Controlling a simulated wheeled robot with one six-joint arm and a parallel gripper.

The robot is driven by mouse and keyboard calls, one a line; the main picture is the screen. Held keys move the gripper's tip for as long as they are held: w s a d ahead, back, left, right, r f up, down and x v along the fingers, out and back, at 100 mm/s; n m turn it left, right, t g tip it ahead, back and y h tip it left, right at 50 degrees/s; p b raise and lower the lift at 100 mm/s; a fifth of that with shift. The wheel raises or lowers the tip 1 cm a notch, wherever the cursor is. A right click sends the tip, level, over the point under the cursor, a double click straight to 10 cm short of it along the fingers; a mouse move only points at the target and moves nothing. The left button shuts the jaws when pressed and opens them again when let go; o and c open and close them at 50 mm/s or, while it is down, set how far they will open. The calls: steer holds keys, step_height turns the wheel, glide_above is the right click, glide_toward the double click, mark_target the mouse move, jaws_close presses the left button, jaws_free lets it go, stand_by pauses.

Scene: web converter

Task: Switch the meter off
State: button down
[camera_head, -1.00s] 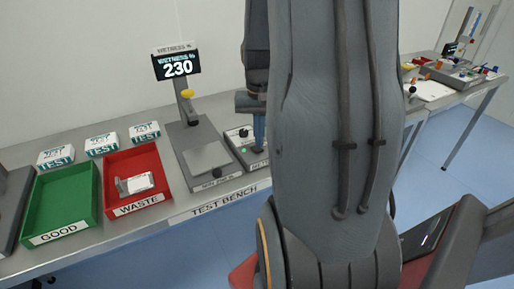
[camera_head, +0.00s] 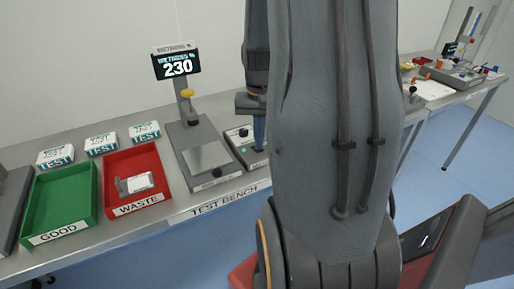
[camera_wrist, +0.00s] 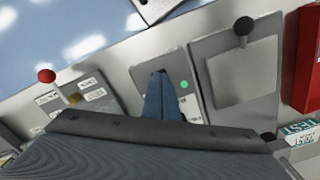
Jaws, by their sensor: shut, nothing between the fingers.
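The display (camera_head: 177,65) is lit and reads 230. My gripper (camera_head: 259,149) is over the right part of the box, fingers pointing down, partly hidden by my arm. In the wrist view my blue fingers (camera_wrist: 161,74) are together and empty, in front of the box's face next to the green lamp (camera_wrist: 183,84). I cannot tell whether they touch it. A switch under the fingers is not visible.
The wetness stand's plate (camera_head: 206,158) is left of the box, with a black knob (camera_head: 217,172) in front. Red waste tray (camera_head: 108,187) and green good tray (camera_head: 30,217) are further left. A red knob (camera_wrist: 46,75) shows on a neighbouring panel in the wrist view.

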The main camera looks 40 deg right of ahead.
steer(key=shift+f, duration=0.55)
stand_by(0.4)
step_height(320, 180, up, 7)
steer(key=p, duration=0.6)
stand_by(0.6)
steer(key=s+a+f+n+b, duration=0.1)
steer(key=a+f+n+b, duration=0.1)
steer(key=a, duration=0.6)
steer(key=a+f+n+t+b, duration=0.1)
steer(key=a+f+n+b, duration=0.1)
steer(key=a, duration=0.6)
steer(key=s+a+f+n+b, duration=0.1)
steer(key=a+n+b, duration=0.2)
steer(key=a, duration=0.5)
steer(key=shift+s+a+f+n, duration=0.15)
steer(key=shift+s+f+n, duration=0.2)
steer(key=shift+n, duration=0.45)
steer(key=shift+w, duration=0.1)
